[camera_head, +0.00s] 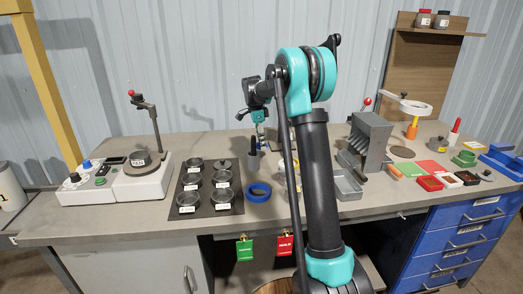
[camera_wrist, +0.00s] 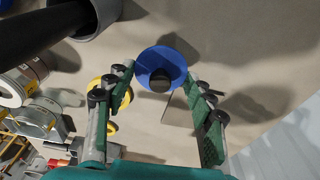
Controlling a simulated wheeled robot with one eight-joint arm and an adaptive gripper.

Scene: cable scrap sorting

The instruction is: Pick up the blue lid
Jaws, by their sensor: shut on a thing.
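The blue lid (camera_wrist: 148,57) is a round blue disc with a dark knob in its middle. In the wrist view it sits between the tips of my gripper (camera_wrist: 160,78), whose green-padded fingers stand on either side of it. The jaws are closed on the lid, though the exact contact is hard to see.
A weighing device (camera_head: 143,189) stands left. A grey metal chute (camera_head: 370,135), coloured trays and tools crowd the right. The table's front left is clear.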

